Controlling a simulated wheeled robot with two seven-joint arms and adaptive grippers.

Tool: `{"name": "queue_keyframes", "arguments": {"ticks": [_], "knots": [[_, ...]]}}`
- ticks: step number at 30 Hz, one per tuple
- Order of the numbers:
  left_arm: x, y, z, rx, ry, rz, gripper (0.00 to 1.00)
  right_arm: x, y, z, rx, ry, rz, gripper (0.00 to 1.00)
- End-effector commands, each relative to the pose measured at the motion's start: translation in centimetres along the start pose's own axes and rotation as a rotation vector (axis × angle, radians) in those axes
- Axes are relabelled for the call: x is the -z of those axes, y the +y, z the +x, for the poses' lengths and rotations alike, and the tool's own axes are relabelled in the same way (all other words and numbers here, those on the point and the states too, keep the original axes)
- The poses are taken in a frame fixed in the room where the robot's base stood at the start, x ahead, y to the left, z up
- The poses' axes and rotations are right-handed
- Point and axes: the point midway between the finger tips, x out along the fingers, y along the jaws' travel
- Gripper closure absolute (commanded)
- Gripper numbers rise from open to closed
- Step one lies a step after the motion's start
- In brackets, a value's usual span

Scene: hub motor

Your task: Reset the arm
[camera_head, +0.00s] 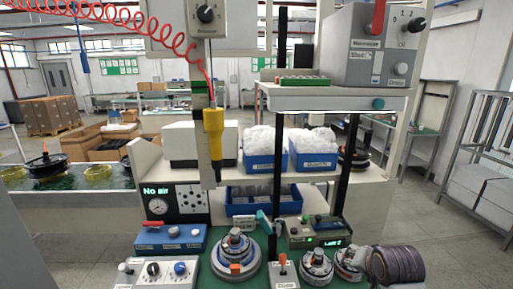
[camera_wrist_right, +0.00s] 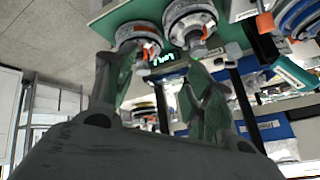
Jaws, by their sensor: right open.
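My right gripper (camera_wrist_right: 160,85) shows in the right wrist view with its two green-padded fingers spread apart and nothing between them. Hub motor parts lie beyond the fingers in that view: one round motor part (camera_wrist_right: 140,36) and another beside it (camera_wrist_right: 190,20). Whether the fingers touch anything is hard to tell, but they look apart from these parts. Neither gripper shows in the head view, and my left gripper is in no view.
On the green bench stand a larger hub motor (camera_head: 236,255), smaller round parts (camera_head: 316,266), a blue control box (camera_head: 171,238), a lit device (camera_head: 318,232) and a dark ribbed roll (camera_head: 396,266). A yellow tool (camera_head: 214,130) hangs above. Blue bins (camera_head: 262,163) stand behind.

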Motion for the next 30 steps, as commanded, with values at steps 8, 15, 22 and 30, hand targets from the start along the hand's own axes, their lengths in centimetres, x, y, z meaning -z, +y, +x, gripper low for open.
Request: {"name": "queue_keyframes", "arguments": {"ticks": [8,15,22,30], "knots": [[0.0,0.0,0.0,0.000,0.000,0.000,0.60,-6.3,2.4,1.1,-0.032,-0.088,-0.207,0.47],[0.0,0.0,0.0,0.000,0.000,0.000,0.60,-11.6,4.3,1.2,-0.042,-0.169,-0.381,0.47],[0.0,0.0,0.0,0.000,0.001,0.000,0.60,-16.6,6.2,0.9,-0.036,-0.252,-0.545,0.47],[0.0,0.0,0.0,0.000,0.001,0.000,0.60,-21.0,7.8,0.0,-0.017,-0.327,-0.688,0.47]]}}
